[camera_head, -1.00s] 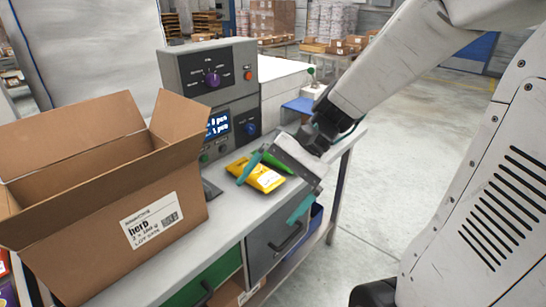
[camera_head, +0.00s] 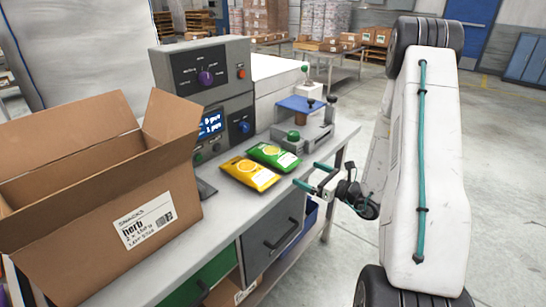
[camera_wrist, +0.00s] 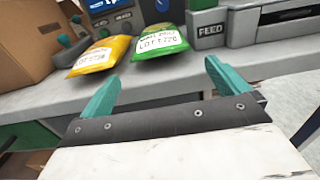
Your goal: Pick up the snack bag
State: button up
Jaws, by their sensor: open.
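Two snack bags lie side by side on the grey bench (camera_head: 212,223): a yellow bag (camera_head: 249,174) and a green bag (camera_head: 274,155) behind it to the right. Both carry white labels. My gripper (camera_head: 309,175) is open and empty at the bench's front edge, to the right of the bags and apart from them. In the wrist view, the teal fingers of my gripper (camera_wrist: 162,72) point toward the bench. The yellow bag (camera_wrist: 100,52) is ahead to the left and the green bag (camera_wrist: 158,40) is ahead near the middle.
An open cardboard box (camera_head: 110,228) labelled herb stands at the left of the bench. A control unit (camera_head: 203,75) with knobs and a display stands behind the bags. A grey machine (camera_head: 302,137) with a green knob is behind right. Open floor lies to the right.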

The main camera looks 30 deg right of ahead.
aim_at(294, 165)
jog(key=x, duration=0.7)
jog(key=shift+r, duration=0.15)
jog(key=c, duration=0.9)
jog(key=shift+r, duration=0.1)
